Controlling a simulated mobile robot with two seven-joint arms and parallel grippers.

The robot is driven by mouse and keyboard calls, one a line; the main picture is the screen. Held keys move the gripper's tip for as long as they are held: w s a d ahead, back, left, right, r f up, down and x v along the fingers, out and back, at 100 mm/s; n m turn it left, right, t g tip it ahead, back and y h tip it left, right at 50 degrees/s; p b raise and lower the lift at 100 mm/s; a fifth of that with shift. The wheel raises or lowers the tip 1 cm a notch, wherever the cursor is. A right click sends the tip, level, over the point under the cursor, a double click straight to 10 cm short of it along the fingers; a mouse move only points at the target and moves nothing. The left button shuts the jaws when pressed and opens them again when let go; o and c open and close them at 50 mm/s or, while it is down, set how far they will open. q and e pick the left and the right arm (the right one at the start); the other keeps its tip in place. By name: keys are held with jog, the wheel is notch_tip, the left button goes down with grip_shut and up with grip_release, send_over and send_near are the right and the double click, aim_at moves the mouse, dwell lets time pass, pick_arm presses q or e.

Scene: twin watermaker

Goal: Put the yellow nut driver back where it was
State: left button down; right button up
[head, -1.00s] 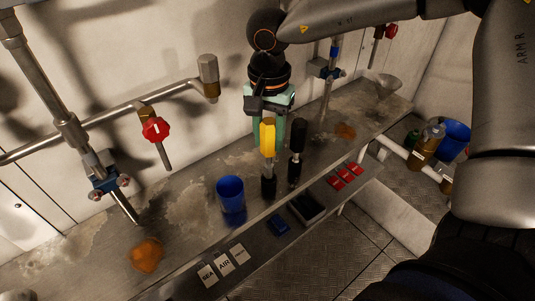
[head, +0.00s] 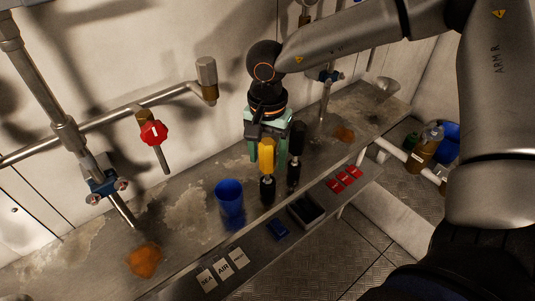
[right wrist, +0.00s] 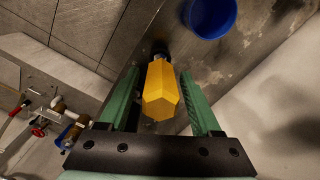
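The yellow nut driver (head: 266,155) stands upright on the bench, with its dark lower end in a black holder (head: 267,190). My right gripper (head: 268,162) is above and around its handle, pointing down. In the right wrist view the yellow handle (right wrist: 160,92) lies between the two green fingers, with a gap showing beside it, so the gripper looks open. My left gripper is not in view.
A black-handled driver (head: 297,140) stands close to the right of the yellow one. A blue cup (head: 229,195) stands to the left. Pipes run along the wall behind.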

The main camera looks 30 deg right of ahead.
jog(key=shift+r, duration=0.2)
pick_arm(q)
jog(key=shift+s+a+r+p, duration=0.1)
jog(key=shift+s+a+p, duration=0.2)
jog(key=shift+p, duration=0.2)
pick_arm(e)
notch_tip(320, 180, up, 12)
jog(key=shift+f, duration=0.1)
